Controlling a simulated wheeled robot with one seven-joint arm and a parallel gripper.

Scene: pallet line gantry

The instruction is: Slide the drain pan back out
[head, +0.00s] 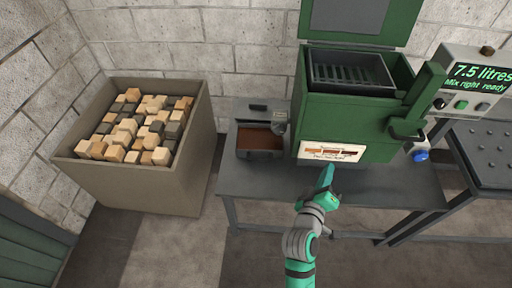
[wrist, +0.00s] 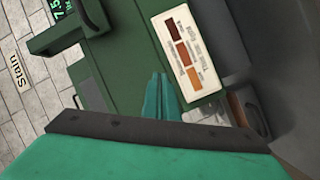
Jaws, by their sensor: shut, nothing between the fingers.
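My gripper (head: 326,177) is shut and empty, in front of the lower part of the green machine (head: 345,110), below its label with brown swatches. In the wrist view my gripper's fingers (wrist: 162,98) are together beside that label (wrist: 185,52), with nothing between them. A grey open-topped pan (head: 260,154) with brown inside sits on the bench left of the machine. It looks like the drain pan, but I cannot tell for sure. Part of a grey container with brown inside shows at lower right in the wrist view (wrist: 238,108).
The grey bench (head: 390,188) has clear room in front of the machine. A dark slotted basket (head: 350,72) sits in the machine's open top. A lit panel (head: 470,75) reads "7.5 litres". A bin (head: 140,190) of wooden blocks stands left. A dark table (head: 485,150) stands right.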

